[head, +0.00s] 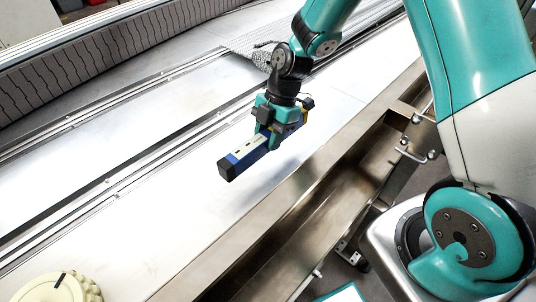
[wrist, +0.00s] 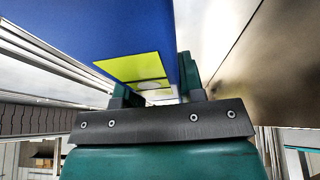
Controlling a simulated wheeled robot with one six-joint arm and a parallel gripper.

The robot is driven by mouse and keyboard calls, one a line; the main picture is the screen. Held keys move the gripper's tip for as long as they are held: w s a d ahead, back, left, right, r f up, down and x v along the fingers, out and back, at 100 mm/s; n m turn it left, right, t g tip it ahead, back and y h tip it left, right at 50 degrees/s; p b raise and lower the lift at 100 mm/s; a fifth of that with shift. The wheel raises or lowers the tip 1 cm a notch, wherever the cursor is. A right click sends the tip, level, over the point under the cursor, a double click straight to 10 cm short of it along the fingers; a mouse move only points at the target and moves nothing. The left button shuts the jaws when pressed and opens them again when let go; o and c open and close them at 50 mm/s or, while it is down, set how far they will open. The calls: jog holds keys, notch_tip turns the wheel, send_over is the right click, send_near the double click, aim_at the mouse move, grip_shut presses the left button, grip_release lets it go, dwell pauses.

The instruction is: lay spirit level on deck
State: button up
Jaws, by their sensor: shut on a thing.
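The spirit level (head: 248,153) is a blue bar with a black end cap and a pale top edge. My gripper (head: 268,128) is shut on it in the head view. The level points to the lower left and appears to be just above the pale metal deck (head: 150,215); I cannot tell whether it touches. In the wrist view the level's blue side (wrist: 110,35) with a yellow-green label fills the upper left, between the fingers of my gripper (wrist: 155,90). The level's far end is partly hidden by my gripper in the head view.
A steel trough (head: 310,205) runs along the deck's right side, with handles (head: 410,150) beside it. A pale yellow round knobbed object (head: 58,290) sits at the lower left. A grey patterned cloth (head: 250,42) lies behind my gripper. Rails (head: 120,190) cross the deck. The deck's middle is clear.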

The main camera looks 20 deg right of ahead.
aim_at(265, 166)
jog(key=shift+f, duration=3.1)
jog(key=shift+f, duration=0.15)
jog(key=o, duration=1.1)
jog(key=shift+c, duration=0.2)
